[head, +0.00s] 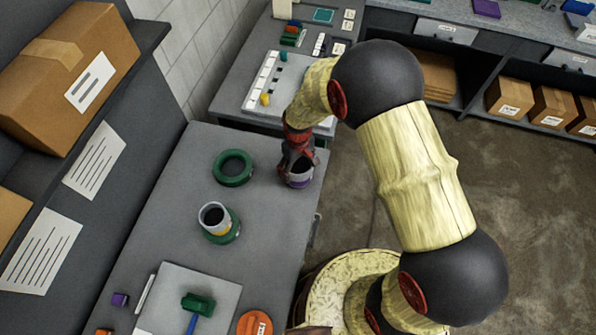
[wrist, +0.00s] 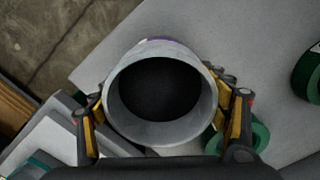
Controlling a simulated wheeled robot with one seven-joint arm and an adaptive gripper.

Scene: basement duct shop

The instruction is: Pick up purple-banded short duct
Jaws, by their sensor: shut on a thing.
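The purple-banded short duct (head: 299,179) is a short grey tube with a dark opening and a purple band. It is at the right edge of the grey table in the head view. My gripper (head: 298,160) is shut on it from above. In the wrist view the duct (wrist: 158,140) stands between the two yellow-and-black fingers (wrist: 165,115), its round grey rim facing the camera. A sliver of purple shows at its far side. I cannot tell whether its bottom touches the table; the gripper hides part of it.
A green ring (head: 233,167) lies left of the duct. A grey duct with a yellowish band (head: 214,217) stands tilted in another green ring (head: 222,232). Shelves with boxes (head: 70,75) rise at the left.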

